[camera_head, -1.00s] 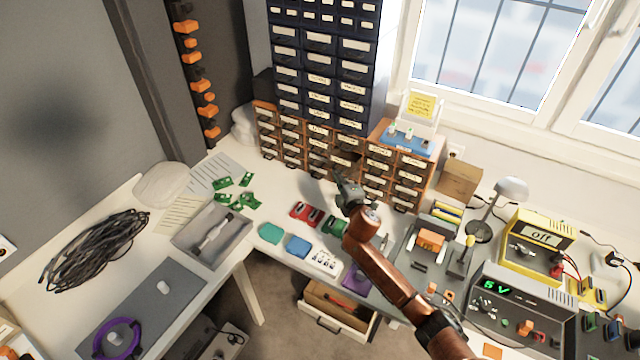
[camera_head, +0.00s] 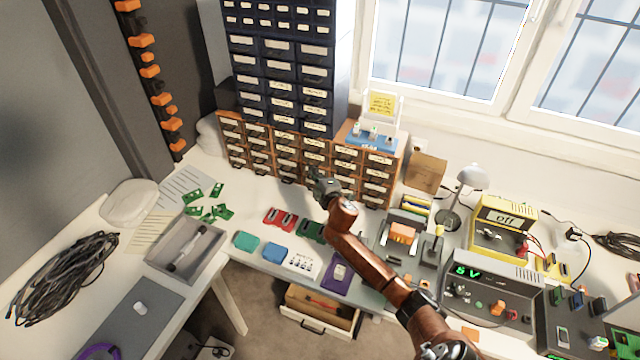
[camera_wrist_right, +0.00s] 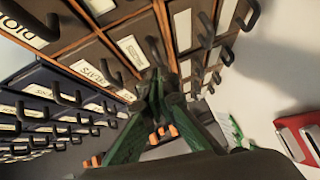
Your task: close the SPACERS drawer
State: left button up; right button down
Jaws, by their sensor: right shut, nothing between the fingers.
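The wooden drawer cabinet (camera_head: 262,150) stands on the bench under a dark blue drawer cabinet. Its small labels are too small to read in the head view, so I cannot tell which drawer is SPACERS. My right gripper (camera_head: 320,182) is just in front of the wooden cabinet's lower middle drawers. In the right wrist view my right gripper's green fingers (camera_wrist_right: 161,84) are together and empty, close to the dark drawer fronts (camera_wrist_right: 128,28) with labels and hook handles. The fingers hide part of the fronts, and contact cannot be told. My left gripper is out of view.
Red parts (camera_head: 280,219) and a green part (camera_head: 312,231) lie on the bench below the gripper. A grey tray (camera_head: 160,262) is at left. A blue tray (camera_head: 370,139) sits on the cabinet. Under the bench, a wooden drawer (camera_head: 318,311) stands open.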

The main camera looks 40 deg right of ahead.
jog(key=a+p+v, duration=0.2)
jog(key=v, duration=0.9)
jog(key=shift+a+r, duration=0.2)
jog(key=shift+a, duration=0.15)
